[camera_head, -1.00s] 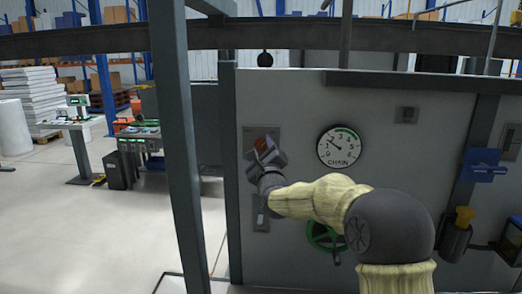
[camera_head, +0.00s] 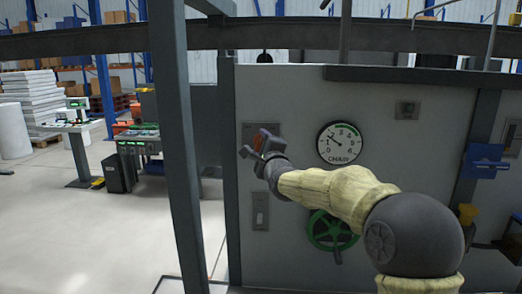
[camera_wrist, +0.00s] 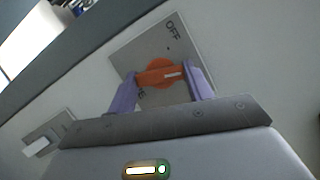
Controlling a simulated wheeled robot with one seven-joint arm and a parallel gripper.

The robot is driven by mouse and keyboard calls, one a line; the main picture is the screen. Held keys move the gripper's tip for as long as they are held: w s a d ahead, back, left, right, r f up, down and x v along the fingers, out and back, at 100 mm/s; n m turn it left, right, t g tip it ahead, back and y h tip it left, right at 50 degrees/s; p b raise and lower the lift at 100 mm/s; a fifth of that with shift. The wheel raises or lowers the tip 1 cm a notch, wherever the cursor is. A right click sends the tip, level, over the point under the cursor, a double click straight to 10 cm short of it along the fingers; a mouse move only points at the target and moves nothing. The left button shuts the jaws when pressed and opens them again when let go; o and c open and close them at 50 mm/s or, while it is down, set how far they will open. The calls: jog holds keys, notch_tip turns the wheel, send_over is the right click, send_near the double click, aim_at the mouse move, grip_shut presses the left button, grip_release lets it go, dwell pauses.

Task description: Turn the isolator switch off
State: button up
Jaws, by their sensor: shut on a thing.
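The isolator switch has an orange handle (camera_wrist: 160,73) on a square grey plate (camera_wrist: 190,50). The plate reads OFF at its upper right in the wrist view; another label at lower left is mostly hidden. My gripper (camera_wrist: 160,72) is shut on the handle, one purple finger at each end. The handle lies nearly level across the wrist picture, its white mark towards the right finger and not pointing straight at OFF. In the head view the plate (camera_head: 248,128) is on the grey panel, with my gripper (camera_head: 258,144) over it, hiding much of it.
A CHAIN dial (camera_head: 340,143) is right of the switch. A smaller plate with a light rocker (camera_head: 260,211) is below, and a green handwheel (camera_head: 333,230) lower right. A grey post (camera_head: 178,150) stands to the left.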

jog(key=n, duration=0.2)
jog(key=n+g, duration=0.1)
jog(key=shift+r+n+g, duration=0.15)
jog(key=shift+n+g, duration=0.15)
jog(key=shift+n, duration=0.1)
jog(key=n+p, duration=0.1)
jog(key=n+g+h+p, duration=0.1)
jog(key=n, duration=0.1)
jog(key=shift+a+r, duration=0.15)
jog(key=shift+r, duration=0.05)
jog(key=n+g+h+p, duration=0.1)
jog(key=n+p, duration=0.2)
jog(key=p, duration=0.1)
jog(key=shift+p, duration=0.3)
jog(key=shift+f+n+h+p, duration=0.1)
jog(key=shift+n+h+p, duration=0.4)
jog(key=shift+p, duration=0.1)
jog(key=shift+f, duration=0.1)
jog(key=o, duration=1)
jog(key=shift+s, duration=0.1)
